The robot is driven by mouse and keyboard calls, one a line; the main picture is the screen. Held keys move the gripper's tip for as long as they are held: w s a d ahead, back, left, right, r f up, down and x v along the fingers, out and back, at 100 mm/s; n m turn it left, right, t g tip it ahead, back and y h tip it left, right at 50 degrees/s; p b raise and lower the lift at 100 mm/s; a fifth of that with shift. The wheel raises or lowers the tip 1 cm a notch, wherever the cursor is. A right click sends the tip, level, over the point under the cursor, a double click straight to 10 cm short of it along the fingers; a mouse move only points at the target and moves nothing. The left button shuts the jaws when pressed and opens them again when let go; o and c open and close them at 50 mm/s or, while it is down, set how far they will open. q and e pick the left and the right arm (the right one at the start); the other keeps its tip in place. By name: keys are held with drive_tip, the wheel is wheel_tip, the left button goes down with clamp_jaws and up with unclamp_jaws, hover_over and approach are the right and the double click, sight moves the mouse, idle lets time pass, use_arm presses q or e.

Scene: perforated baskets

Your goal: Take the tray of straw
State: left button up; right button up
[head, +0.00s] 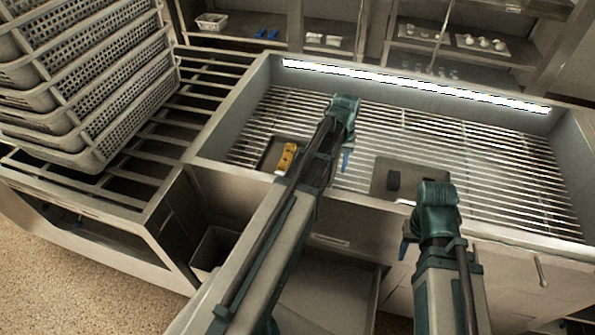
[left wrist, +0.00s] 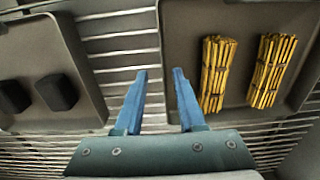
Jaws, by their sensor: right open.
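The tray of straw is a shallow grey tray (head: 268,152) on the slatted rack, left of my left arm in the head view. Its yellow straw (head: 287,158) is partly hidden by that arm. In the left wrist view the tray (left wrist: 188,48) is at the right with two straw bundles (left wrist: 216,72). My left gripper (left wrist: 160,85) is open and empty over the slats, its right finger close to the tray's near left corner in the picture. In the head view one left finger (head: 346,158) shows. My right gripper (head: 405,249) is open, low in front of the sink's front edge.
Another grey tray (head: 420,172) with dark blocks (head: 393,181) lies to the right on the rack; it also shows in the left wrist view (left wrist: 85,100). Stacked perforated baskets (head: 95,100) stand at the left. Raised basin walls surround the rack.

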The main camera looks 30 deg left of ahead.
use_arm(q)
wheel_tip(320, 180, down, 4)
drive_tip(key=b, duration=0.3)
drive_tip(key=shift+a+f, duration=0.1)
drive_tip(key=shift+a, duration=0.05)
clamp_jaws()
drive_tip(key=shift+s, duration=0.1)
idle(1.1)
